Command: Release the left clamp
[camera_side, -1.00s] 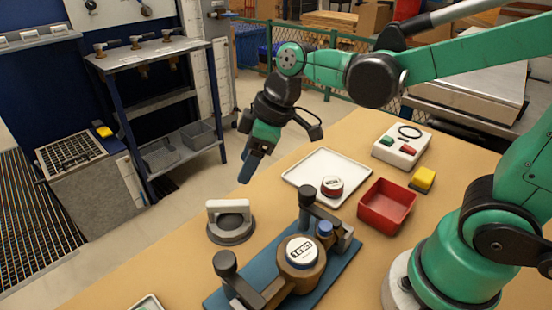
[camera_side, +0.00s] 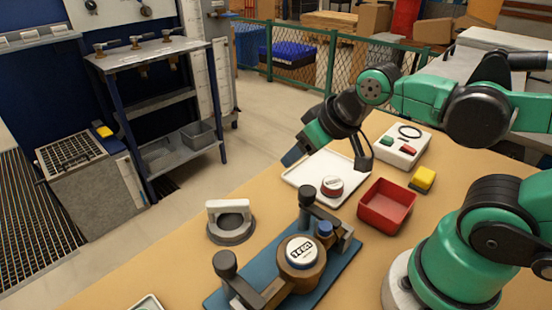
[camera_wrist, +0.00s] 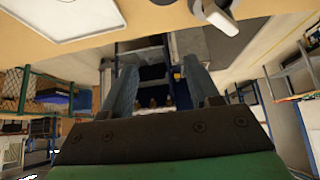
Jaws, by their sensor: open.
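A blue test base (camera_side: 338,264) carries a round brown meter (camera_side: 300,252) with a white display. A clamp with a dark knob (camera_side: 226,264) stands at its left end in the side view. A second dark-knobbed clamp (camera_side: 307,197) stands at its far end. Both clamps look upright; whether they press on the meter I cannot tell. My gripper (camera_side: 291,157) is above the far left corner of the white tray, apart from the clamps, angled down to the left. In the wrist view, my gripper (camera_wrist: 161,85) has its two blue fingers spread with nothing between them. No clamp shows there.
A white tray (camera_side: 300,177) holds a small red-sided meter (camera_side: 332,186). A red bin (camera_side: 386,206), a yellow-topped block (camera_side: 422,180) and a button box (camera_side: 402,146) are at right. A grey ring with a white handle (camera_side: 214,211) stands left of the base. The left tabletop is mostly clear.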

